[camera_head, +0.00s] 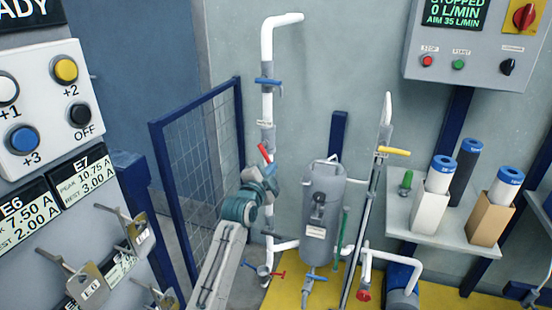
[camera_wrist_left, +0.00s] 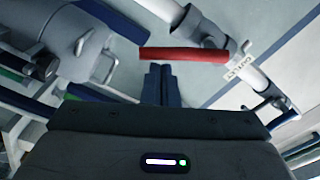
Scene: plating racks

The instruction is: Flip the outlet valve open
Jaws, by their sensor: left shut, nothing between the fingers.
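The outlet valve's red lever (camera_head: 265,153) stands out from the white vertical pipe (camera_head: 267,105), left of the grey tank. In the left wrist view the red lever (camera_wrist_left: 185,54) lies across the upper middle, at an angle to the pipe. Its right end meets the valve body beside an "OUTLET" tag (camera_wrist_left: 241,64). My left gripper (camera_head: 270,170) is just below the lever in the head view. Its dark blue fingers (camera_wrist_left: 158,72) are shut and empty, their tips close to the lever; I cannot tell whether they touch. My right gripper is not in view.
A grey tank (camera_head: 323,200) stands right of the pipe. A blue lever (camera_head: 268,82) sits higher on the pipe and a yellow lever (camera_head: 394,151) on another pipe. A mesh fence (camera_head: 195,150) is on the left. A shelf (camera_head: 440,225) holds filter cartridges on the right.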

